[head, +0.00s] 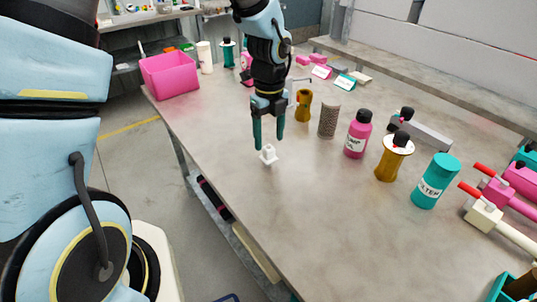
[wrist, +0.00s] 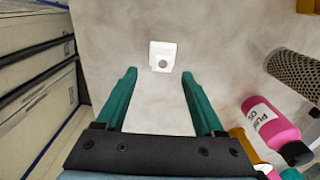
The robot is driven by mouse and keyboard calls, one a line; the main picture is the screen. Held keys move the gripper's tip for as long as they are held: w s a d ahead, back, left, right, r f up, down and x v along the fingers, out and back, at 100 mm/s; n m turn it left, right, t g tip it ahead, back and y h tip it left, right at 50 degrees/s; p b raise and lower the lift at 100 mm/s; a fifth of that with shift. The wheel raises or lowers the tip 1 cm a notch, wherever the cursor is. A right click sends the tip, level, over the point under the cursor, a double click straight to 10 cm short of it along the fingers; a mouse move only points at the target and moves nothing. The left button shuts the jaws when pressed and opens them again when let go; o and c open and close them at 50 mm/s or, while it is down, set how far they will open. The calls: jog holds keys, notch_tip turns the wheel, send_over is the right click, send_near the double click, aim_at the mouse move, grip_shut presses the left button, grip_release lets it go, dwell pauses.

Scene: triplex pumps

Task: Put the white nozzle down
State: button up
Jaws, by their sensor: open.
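The white nozzle (head: 268,154) stands on the grey table (head: 300,210) near its left edge in the head view.
A pink bin (head: 169,75) stands at the far left corner. To the right stand a perforated grey cylinder (head: 328,121), a pink bottle (head: 357,135), a gold part (head: 391,160) and a teal filter (head: 435,182). The table's front area is clear.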

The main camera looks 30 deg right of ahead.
aim_at(269, 147)
jog(key=shift+w+d+f+p, duration=0.15)
jog(key=shift+f+p, duration=0.2)
jog(key=shift+f, duration=0.9)
jog(key=shift+w+a+f+p, duration=0.1)
jog(key=shift+f+p, duration=0.25)
jog(key=shift+f, duration=0.85)
jog(key=shift+w+d+f+p, duration=0.15)
jog(key=shift+f+p, duration=0.2)
jog(key=shift+f, duration=0.9)
jog(key=shift+a, duration=0.1)
grip_shut()
